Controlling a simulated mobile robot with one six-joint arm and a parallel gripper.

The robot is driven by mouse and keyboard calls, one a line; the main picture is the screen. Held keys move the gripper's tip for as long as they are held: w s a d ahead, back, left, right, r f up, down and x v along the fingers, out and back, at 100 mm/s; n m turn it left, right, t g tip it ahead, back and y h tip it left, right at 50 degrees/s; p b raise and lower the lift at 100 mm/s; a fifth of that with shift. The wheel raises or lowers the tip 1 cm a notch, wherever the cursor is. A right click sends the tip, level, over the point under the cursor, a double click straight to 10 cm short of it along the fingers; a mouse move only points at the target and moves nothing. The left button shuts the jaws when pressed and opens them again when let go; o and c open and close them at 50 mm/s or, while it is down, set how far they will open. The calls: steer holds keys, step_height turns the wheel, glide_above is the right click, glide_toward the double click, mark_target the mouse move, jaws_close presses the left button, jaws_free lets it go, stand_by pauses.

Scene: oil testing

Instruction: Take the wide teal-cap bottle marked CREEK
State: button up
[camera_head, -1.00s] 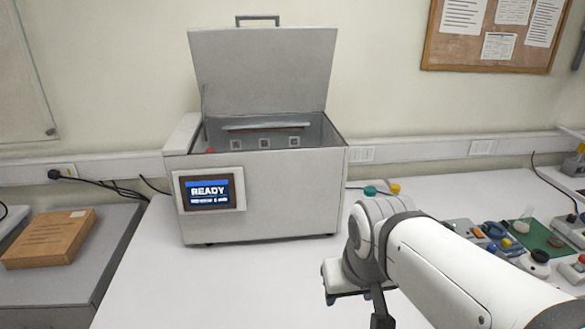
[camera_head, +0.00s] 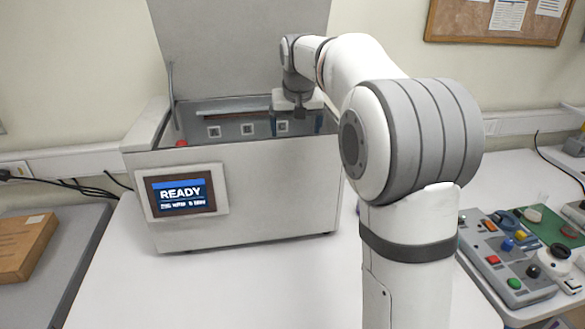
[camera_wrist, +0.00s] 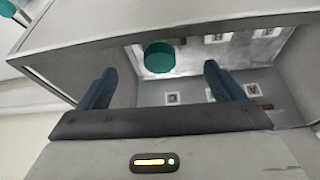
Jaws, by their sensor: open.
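A wide round teal cap (camera_wrist: 158,58) shows in the wrist view inside the open grey machine, near its wall. It appears between my gripper's two blue fingers and beyond their tips, with a gap on both sides. No CREEK marking can be read, and the bottle's body is hidden below the cap. My gripper (camera_head: 298,122) is open and empty, over the right part of the machine's opening in the head view. Another teal cap (camera_wrist: 8,8) shows at the wrist view's top left corner, outside the machine.
The machine (camera_head: 245,185) has its lid raised at the back, and its screen (camera_head: 180,194) reads READY. Its walls surround the opening under my gripper. A control panel (camera_head: 505,262) with coloured buttons stands at the right. The table in front of the machine is clear.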

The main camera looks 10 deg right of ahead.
steer(key=x, duration=0.3)
steer(key=shift+w+r, duration=0.15)
steer(key=shift+w, duration=0.2)
steer(key=p+x, duration=0.1)
steer(key=x, duration=0.5)
steer(key=shift+s, duration=0.15)
steer(key=shift+c, duration=0.2)
steer(key=c, duration=1.7)
steer(key=shift+r, duration=0.1)
